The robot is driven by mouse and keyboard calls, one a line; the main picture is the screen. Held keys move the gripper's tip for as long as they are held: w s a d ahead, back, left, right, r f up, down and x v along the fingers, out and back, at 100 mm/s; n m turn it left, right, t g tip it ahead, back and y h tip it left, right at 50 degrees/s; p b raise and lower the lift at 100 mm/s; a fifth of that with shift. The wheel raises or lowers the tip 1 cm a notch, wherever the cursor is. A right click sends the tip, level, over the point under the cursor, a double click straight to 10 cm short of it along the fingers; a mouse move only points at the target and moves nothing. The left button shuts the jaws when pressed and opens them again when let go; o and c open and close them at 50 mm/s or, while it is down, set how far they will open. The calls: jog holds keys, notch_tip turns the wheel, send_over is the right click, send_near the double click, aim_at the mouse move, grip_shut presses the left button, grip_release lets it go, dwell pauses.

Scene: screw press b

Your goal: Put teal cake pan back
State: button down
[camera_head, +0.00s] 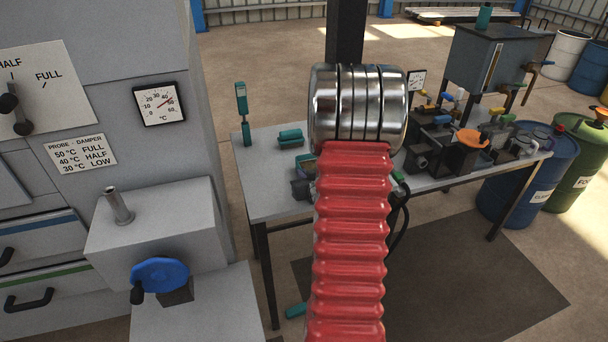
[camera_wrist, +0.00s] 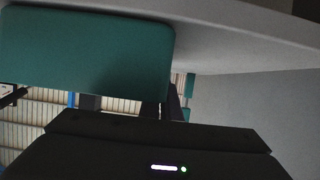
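A large teal slab with rounded corners (camera_wrist: 85,52), possibly the cake pan, fills the upper left of the wrist view, very close to the camera. It lies just under a pale grey surface (camera_wrist: 240,42). My gripper (camera_wrist: 165,110) shows as a dark body below it, with dark finger parts near the slab's lower right corner. Whether they grip it is too dark to tell. In the head view my gripper is not seen; a teal piece (camera_head: 296,310) shows low beside the red bellows, partly hidden. I cannot tell whether it is the same thing.
A grey table (camera_head: 265,190) carries a teal block (camera_head: 290,138), an upright teal tool (camera_head: 241,102) and several valves and fittings. A grey cabinet with a blue handwheel (camera_head: 160,275) stands at left. Barrels (camera_head: 530,175) stand at right. A dark mat (camera_head: 480,285) lies on open floor.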

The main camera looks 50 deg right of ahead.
jog(key=c, duration=2)
grip_release()
jog(key=v, duration=1.2)
jog(key=w+a+r+n+g+y, duration=0.1)
jog(key=w+a+r, duration=0.1)
jog(key=a+r, duration=0.5)
jog(key=w+a+r+n+g+y, duration=0.1)
jog(key=w+a+r+n+g, duration=0.1)
jog(key=a, duration=0.9)
jog(key=s+a+r+n+g+y, duration=0.1)
jog(key=s+a+r+y, duration=0.1)
jog(key=s+a, duration=0.4)
jog(key=s+a+r+n+g+y, duration=0.1)
jog(key=s+a, duration=0.5)
jog(key=a, duration=0.9)
jog(key=shift+s+r+n+g+y, duration=0.45)
jog(key=shift+r+y, duration=0.25)
jog(key=shift+y, duration=0.3)
